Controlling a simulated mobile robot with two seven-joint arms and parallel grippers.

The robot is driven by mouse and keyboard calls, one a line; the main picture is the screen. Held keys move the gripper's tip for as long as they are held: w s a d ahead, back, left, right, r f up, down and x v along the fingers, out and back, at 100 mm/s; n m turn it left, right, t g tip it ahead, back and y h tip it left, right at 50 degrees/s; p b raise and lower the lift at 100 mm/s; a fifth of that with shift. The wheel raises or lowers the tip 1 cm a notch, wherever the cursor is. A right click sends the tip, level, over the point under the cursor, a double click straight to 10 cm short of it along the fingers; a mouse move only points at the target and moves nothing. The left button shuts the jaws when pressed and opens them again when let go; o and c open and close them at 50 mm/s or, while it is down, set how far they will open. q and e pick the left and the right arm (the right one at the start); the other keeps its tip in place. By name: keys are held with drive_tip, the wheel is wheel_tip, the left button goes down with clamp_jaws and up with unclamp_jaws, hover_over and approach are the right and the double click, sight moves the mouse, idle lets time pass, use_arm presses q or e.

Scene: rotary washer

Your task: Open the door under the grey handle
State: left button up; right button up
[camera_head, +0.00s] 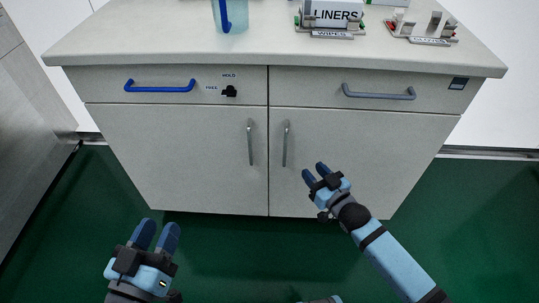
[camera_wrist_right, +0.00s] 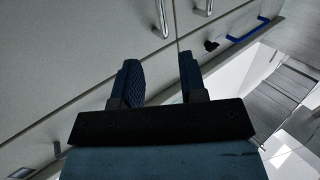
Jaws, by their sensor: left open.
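The grey handle (camera_head: 378,92) is a bar on the upper right drawer front. Below it is the right cabinet door (camera_head: 345,150), which looks shut and has a vertical silver door handle (camera_head: 286,143) near its left edge. That door handle also shows at the top of the right wrist view (camera_wrist_right: 160,18). My right gripper (camera_head: 315,173) is open and empty in front of this door, below and right of its handle, apart from it. Its two blue fingers show spread in the right wrist view (camera_wrist_right: 158,65). My left gripper (camera_head: 157,230) is open and empty, low at the left.
The left door (camera_head: 195,150) has its own silver handle (camera_head: 250,142). Above it is a drawer with a blue handle (camera_head: 160,88) and a black knob (camera_head: 229,91). The countertop (camera_head: 190,45) overhangs, with a container (camera_head: 231,14) and labelled racks on it. Green floor (camera_head: 220,255) is clear in front.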

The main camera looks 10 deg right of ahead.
use_arm(q)
drive_tip(key=d+h+b, duration=0.1)
drive_tip(key=b, duration=0.3)
drive_tip(key=shift+s+f, duration=0.1)
drive_tip(key=shift+f, duration=0.3)
use_arm(e)
drive_tip(key=x, duration=1.4)
drive_tip(key=shift+w+f, duration=0.1)
drive_tip(key=shift+w, duration=0.15)
drive_tip(key=shift+c, duration=0.5)
clamp_jaws()
